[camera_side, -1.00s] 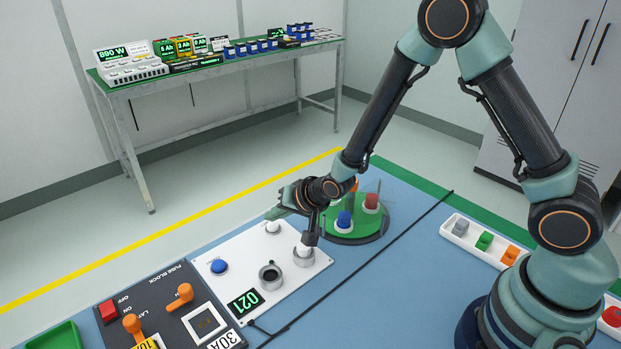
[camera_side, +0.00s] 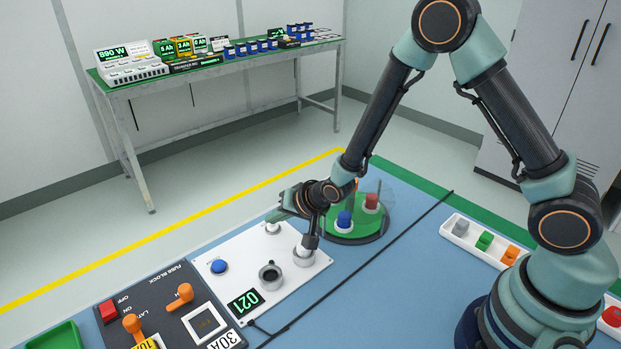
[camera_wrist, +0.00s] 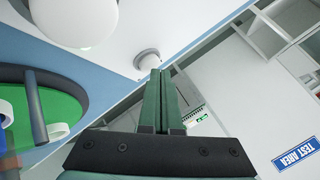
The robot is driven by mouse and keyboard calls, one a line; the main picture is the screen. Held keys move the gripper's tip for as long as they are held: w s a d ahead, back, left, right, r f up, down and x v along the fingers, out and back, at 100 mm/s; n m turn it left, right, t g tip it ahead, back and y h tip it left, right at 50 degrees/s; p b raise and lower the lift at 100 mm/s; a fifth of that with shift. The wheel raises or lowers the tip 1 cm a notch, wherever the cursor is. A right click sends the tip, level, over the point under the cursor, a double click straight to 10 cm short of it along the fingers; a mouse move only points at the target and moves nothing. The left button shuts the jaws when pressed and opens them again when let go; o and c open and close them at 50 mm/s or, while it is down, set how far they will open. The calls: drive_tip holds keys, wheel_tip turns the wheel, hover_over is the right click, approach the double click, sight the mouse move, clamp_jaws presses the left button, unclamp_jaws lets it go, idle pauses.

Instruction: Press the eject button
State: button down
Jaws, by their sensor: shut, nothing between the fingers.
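A white panel (camera_side: 240,262) on the blue table carries a blue button (camera_side: 219,266), a small white button (camera_side: 272,228), a ringed white knob (camera_side: 304,251) and a dark round socket (camera_side: 270,274). I can read no eject label, so I cannot tell which one is the eject button. My gripper (camera_side: 280,214) is shut and empty, lying low over the panel's far edge near the small white button. In the wrist view its green fingers (camera_wrist: 163,75) point at a grey-collared button (camera_wrist: 148,62); contact is unclear. A large white dome (camera_wrist: 75,18) is close to that camera.
A green turntable (camera_side: 345,236) with blue and red pieces under a clear cover stands right of my gripper. The fuse block (camera_side: 165,320) with orange levers is at the front left. A cable crosses the table. A white tray (camera_side: 475,244) holds coloured blocks on the right.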

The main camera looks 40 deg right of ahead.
sight(276, 228)
drive_tip(key=shift+f, duration=0.2)
idle(0.5)
drive_tip(key=shift+r, duration=0.9)
drive_tip(key=shift+r, duration=0.1)
drive_tip(key=shift+r, duration=2.35)
